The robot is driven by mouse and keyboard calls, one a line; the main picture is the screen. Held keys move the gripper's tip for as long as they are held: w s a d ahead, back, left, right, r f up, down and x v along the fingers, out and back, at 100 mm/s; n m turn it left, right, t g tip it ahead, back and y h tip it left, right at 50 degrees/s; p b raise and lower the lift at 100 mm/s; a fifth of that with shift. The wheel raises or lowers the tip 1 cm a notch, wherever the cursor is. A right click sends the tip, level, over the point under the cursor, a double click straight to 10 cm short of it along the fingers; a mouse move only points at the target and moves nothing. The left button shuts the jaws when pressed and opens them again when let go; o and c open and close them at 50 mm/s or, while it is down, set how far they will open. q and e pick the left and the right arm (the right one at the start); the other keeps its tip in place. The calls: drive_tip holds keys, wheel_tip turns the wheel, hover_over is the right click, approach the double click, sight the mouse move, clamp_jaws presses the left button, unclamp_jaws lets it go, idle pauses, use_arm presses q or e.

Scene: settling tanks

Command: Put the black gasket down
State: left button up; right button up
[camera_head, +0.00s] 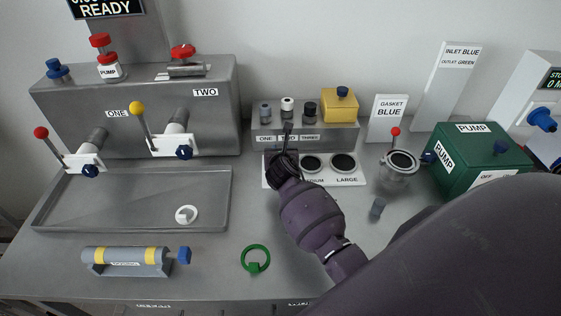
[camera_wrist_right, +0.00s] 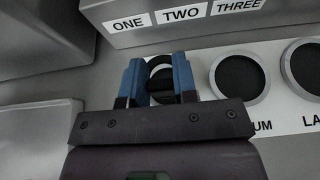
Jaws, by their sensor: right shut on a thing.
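The black gasket (camera_wrist_right: 161,85) is between the blue-tipped fingers of my right gripper (camera_wrist_right: 160,82), which is shut on it. In the head view my right gripper (camera_head: 284,152) is over the left end of a white size board (camera_head: 326,180), in front of the ONE TWO THREE block. The board has dark round places; the middle one (camera_head: 312,163) and the one marked LARGE (camera_head: 343,163) show. The left place is mostly hidden by the gripper, and I cannot tell whether the gasket touches the board. My left gripper is not in view.
A white gasket (camera_head: 187,214) lies in the grey tray (camera_head: 60,219). A green gasket (camera_head: 256,259) lies on the bench front. A glass-like cup (camera_head: 398,170) and a green pump box (camera_head: 478,160) stand right. A sign reads GASKET BLUE (camera_head: 388,119).

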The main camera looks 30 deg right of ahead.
drive_tip(key=shift+f+b, duration=0.45)
drive_tip(key=shift+f, duration=1.5)
drive_tip(key=shift+f, duration=0.1)
drive_tip(key=shift+f, duration=0.1)
drive_tip(key=o, duration=1)
drive_tip(key=shift+c, duration=0.2)
drive_tip(key=shift+s+r, duration=0.1)
drive_tip(key=shift+r, duration=0.2)
drive_tip(key=p+v, duration=0.1)
drive_tip(key=v, duration=1)
drive_tip(key=shift+s+a, duration=0.25)
drive_tip(key=shift+s, duration=0.1)
